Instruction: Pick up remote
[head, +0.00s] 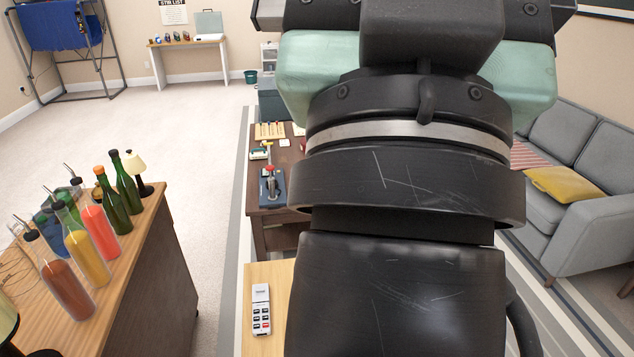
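A white and grey remote (262,310) with dark buttons and a few red ones lies on a light wooden table (250,343) at the bottom of the head view, just left of my arm. It lies face up, its long side running away from me. My black arm fills the middle and right of the view. The top of the arm, with pale green parts, reaches the upper edge. My gripper's fingers are not visible. The part of the table to the right of the remote is hidden behind my arm.
A bar counter (150,215) with several bottles stands at left. A dark wooden table (258,209) with small items stands behind the remote's table. A grey sofa (590,225) with a yellow cushion (565,184) is at right. Open carpet lies at the far left.

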